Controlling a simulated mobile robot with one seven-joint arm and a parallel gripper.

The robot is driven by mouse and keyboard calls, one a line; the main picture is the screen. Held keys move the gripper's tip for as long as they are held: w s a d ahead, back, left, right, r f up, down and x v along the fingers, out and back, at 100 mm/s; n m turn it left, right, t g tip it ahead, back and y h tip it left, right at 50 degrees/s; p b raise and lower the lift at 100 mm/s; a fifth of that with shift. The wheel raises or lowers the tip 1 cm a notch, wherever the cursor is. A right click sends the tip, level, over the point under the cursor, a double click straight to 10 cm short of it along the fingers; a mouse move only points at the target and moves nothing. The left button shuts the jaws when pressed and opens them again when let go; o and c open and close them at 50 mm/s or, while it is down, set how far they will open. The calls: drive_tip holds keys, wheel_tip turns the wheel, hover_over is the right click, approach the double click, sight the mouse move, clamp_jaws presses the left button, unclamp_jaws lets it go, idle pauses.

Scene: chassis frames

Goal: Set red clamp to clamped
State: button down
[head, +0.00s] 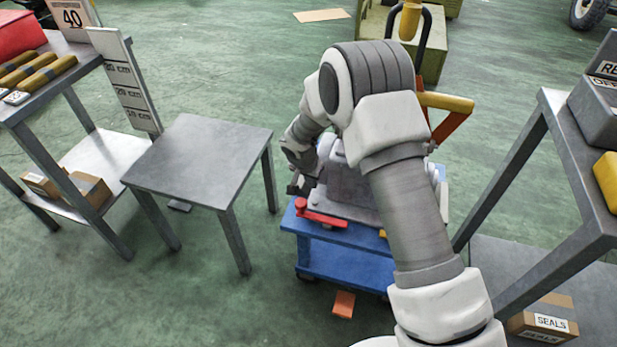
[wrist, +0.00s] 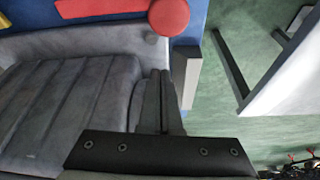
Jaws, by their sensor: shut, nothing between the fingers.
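The red clamp (head: 322,218) is a flat red lever with a round knob at its left end. It lies along the front edge of the blue cart (head: 345,262), in front of a grey metal casting (head: 346,195). In the wrist view the clamp's red knob (wrist: 168,16) shows at the top, with its bar (wrist: 100,8) running left. My gripper (wrist: 160,74) is shut and empty. Its fingers point toward the knob and are apart from it, beside the casting. In the head view my gripper (head: 300,187) is just behind the knob, and my arm hides the cart's right part.
A grey table (head: 205,160) stands left of the cart, with a shelf rack (head: 45,140) beyond it. Another grey rack (head: 545,110) stands at right. An orange block (head: 343,304) lies at the cart's foot. Green floor is open in front of the table.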

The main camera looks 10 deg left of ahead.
drive_tip(key=shift+s+a+f+b, duration=0.1)
drive_tip(key=shift+s+a+b, duration=0.1)
drive_tip(key=shift+s, duration=0.4)
drive_tip(key=shift+s+a+b, duration=0.1)
drive_tip(key=shift+s+a, duration=0.1)
drive_tip(key=shift+s, duration=0.4)
drive_tip(key=shift+s+a, duration=0.2)
drive_tip(key=shift+s, duration=0.5)
